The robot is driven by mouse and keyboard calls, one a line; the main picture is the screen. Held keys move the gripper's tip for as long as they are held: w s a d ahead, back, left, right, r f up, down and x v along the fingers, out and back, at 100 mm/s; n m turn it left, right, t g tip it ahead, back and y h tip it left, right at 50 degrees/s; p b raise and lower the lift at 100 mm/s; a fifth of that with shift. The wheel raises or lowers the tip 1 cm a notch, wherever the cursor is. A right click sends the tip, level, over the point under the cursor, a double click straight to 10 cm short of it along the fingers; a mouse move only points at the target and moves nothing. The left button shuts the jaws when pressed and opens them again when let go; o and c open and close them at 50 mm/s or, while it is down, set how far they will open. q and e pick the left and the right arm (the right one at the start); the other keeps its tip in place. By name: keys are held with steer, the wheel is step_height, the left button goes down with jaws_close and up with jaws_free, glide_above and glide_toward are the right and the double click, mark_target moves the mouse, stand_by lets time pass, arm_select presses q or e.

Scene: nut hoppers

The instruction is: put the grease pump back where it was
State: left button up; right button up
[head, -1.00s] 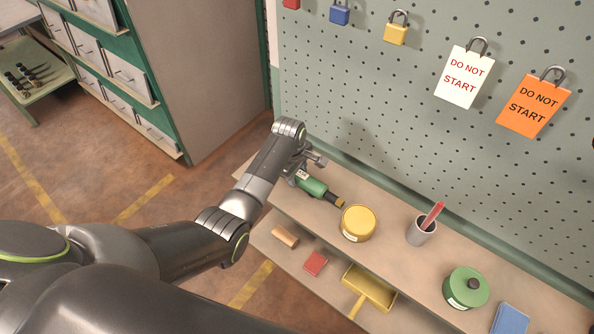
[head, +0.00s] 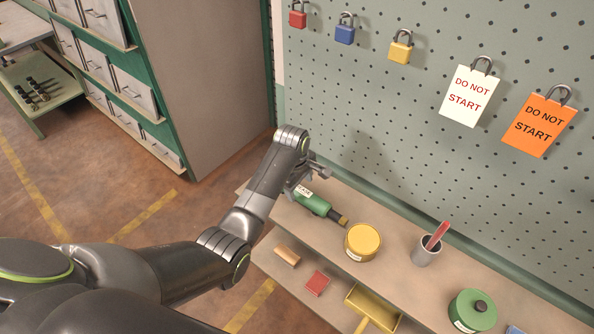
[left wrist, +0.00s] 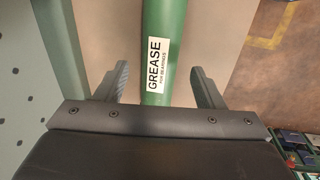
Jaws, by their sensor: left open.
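The green grease pump (head: 314,203) lies on the upper shelf (head: 390,250), its dark and yellow end toward the yellow tin. Its white label reads GREASE in the left wrist view (left wrist: 163,40). My left gripper (head: 308,183) is just above the pump's rear end. In the left wrist view its two fingers (left wrist: 160,85) are apart, one on each side of the green body, with gaps showing. The far end of the pump is out of the wrist view. My right gripper is not in view.
A yellow tin (head: 362,242), a grey cup (head: 426,250) with a red item and a green canister (head: 473,310) stand along the shelf. A pegboard (head: 400,120) with padlocks and tags rises behind. A lower shelf holds a yellow dustpan (head: 372,308).

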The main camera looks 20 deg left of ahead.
arm_select(q)
step_height(320, 180, up, 9)
steer(key=s+b, duration=0.1)
steer(key=b, duration=0.1)
steer(key=shift+s+a+f, duration=0.15)
steer(key=shift+a, duration=0.1)
steer(key=shift+f, duration=0.1)
